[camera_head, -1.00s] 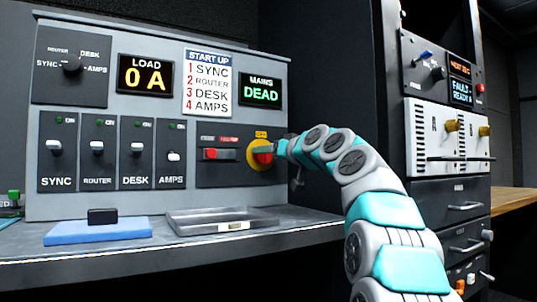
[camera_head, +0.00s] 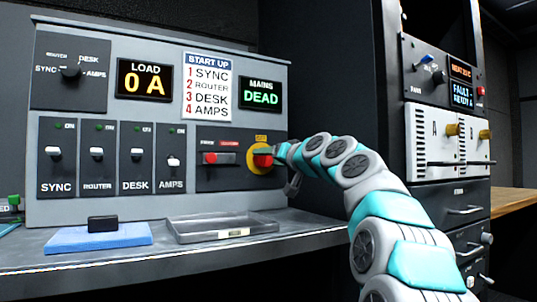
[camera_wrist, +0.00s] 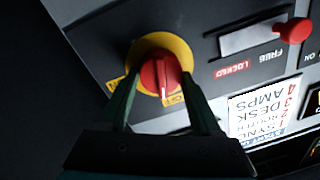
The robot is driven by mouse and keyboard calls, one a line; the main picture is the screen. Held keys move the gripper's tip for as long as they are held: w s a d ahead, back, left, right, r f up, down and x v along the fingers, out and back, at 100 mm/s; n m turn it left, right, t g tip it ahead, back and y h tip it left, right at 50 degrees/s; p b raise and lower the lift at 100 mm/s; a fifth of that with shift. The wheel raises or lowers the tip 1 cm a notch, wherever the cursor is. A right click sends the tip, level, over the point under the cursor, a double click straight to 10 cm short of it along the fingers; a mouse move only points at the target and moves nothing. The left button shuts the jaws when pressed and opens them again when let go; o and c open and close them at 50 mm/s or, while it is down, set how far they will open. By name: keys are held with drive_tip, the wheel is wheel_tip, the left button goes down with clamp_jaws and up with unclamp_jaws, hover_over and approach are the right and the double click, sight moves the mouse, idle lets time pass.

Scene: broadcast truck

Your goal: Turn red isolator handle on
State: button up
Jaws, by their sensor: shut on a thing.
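The red isolator handle (camera_head: 263,157) sits on a yellow round plate (camera_head: 255,168) at the lower right of the grey panel. In the wrist view the handle (camera_wrist: 159,72) lies between the two green fingers of my gripper (camera_wrist: 159,82), which is shut on it. A white mark on the handle points toward the lower yellow label, partly hidden and hard to read. A second yellow label (camera_wrist: 116,86) sits to the left of the plate. In the head view my gripper (camera_head: 277,153) reaches the handle from the right.
A red slide knob (camera_head: 210,158) beside the handle has FREE and LOCKED labels. The mains display (camera_head: 261,94) reads DEAD and the load display (camera_head: 145,80) reads 0 A. A metal tray (camera_head: 222,228) and blue pad (camera_head: 97,238) lie on the shelf. A rack (camera_head: 445,140) stands right.

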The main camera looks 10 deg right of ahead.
drive_tip(key=m+p, duration=0.6)
drive_tip(key=m, duration=0.1)
drive_tip(key=shift+r+m+t, duration=0.1)
drive_tip(key=shift+m+t, duration=0.2)
drive_tip(key=m+p, duration=0.5)
drive_tip(key=m, duration=0.1)
drive_tip(key=shift+h, duration=0.3)
drive_tip(key=shift+f+m+p, duration=0.35)
drive_tip(key=shift+m+p, duration=0.35)
drive_tip(key=shift+m, duration=0.4)
drive_tip(key=shift+f, duration=0.1)
drive_tip(key=o, duration=1.4)
drive_tip(key=shift+d, duration=0.1)
drive_tip(key=shift+c, duration=0.2)
